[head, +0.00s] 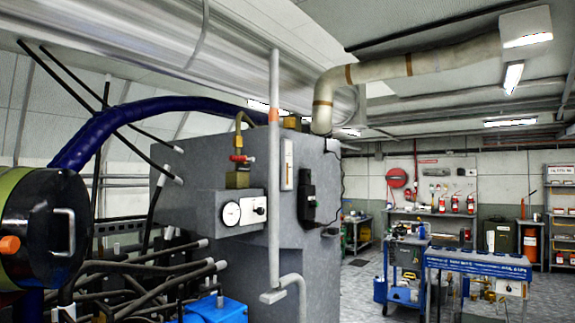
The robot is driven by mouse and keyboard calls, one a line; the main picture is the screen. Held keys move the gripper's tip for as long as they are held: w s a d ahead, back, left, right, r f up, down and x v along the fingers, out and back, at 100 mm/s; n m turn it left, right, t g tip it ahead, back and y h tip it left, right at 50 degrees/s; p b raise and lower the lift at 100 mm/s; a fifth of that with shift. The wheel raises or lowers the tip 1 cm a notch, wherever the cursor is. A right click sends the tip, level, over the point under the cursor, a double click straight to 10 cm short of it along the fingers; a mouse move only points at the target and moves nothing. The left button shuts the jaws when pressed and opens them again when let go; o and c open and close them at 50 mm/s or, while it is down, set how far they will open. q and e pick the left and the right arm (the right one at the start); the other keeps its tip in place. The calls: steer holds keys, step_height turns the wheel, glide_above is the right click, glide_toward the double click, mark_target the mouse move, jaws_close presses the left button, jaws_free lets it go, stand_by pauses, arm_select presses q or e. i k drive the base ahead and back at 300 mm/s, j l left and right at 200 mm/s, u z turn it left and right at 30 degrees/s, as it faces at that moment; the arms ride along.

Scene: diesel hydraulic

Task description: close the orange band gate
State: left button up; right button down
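No part can be clearly made out as a gate. An orange band (273,117) circles a vertical grey pipe (274,190) in front of the large grey cabinet. The pipe bends at its foot into a short elbow. A brass valve (238,179) with a small red handle (241,158) sits on the cabinet, left of the pipe. A beige duct (440,58) with several orange-brown bands (348,75) runs from the cabinet top to the upper right. Neither of my grippers shows.
The grey cabinet (205,170) carries a round gauge (231,214) and a black box (307,194). A black drum end (50,225) and dark hoses crowd the left. A blue cart (408,255) and blue bench (478,264) stand right. Some grey floor (360,285) is clear between cabinet and cart.

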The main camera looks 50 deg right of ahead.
mark_target(274, 81)
steer(key=l+z, duration=0.1)
steer(key=l, duration=0.4)
steer(key=i+l+z, duration=0.1)
steer(key=l, duration=0.35)
steer(key=i+l+z, duration=0.1)
steer(key=l, duration=0.4)
steer(key=i+l+z, duration=0.1)
steer(key=l, duration=0.75)
steer(key=i+l, duration=0.1)
steer(key=l, duration=0.3)
